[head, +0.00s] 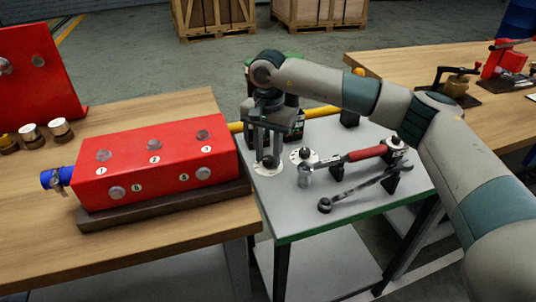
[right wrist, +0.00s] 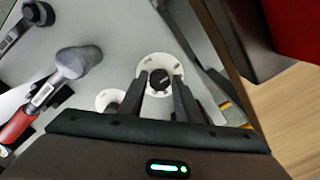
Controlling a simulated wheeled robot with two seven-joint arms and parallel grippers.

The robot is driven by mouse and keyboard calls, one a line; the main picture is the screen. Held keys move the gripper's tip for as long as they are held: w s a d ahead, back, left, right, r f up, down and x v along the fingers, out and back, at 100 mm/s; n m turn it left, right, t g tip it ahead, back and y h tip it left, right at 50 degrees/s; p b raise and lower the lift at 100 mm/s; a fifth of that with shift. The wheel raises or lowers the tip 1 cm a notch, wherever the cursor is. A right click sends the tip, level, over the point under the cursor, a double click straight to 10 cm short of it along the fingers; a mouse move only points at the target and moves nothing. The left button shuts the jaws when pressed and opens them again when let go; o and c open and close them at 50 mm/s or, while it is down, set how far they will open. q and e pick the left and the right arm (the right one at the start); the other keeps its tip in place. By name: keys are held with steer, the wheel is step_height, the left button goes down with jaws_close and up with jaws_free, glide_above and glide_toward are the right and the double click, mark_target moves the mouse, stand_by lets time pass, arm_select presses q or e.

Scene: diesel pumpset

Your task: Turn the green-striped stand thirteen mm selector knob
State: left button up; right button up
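The stand (head: 350,208) is a grey table with a green stripe along its front edge. A black selector knob on a white dial (head: 268,169) sits near its left edge. My right gripper (head: 267,160) points down over this knob. In the right wrist view the black knob (right wrist: 160,82) shows between the fingertips of my right gripper (right wrist: 161,86), which are apart, with a small gap on each side. A second knob on a white dial (head: 304,155) is just to the right. The dial markings are too small to read. My left gripper is out of view.
A red block with numbered plugs (head: 155,160) is close on the left, on a wooden bench (head: 150,245). A yellow bar (head: 320,112) runs behind.

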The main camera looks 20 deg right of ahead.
mark_target(268, 158)
steer(key=shift+o, duration=0.7)
steer(key=shift+r, duration=0.1)
step_height(268, 158, up, 17)
steer(key=shift+r, duration=0.15)
steer(key=shift+r, duration=0.1)
stand_by(0.3)
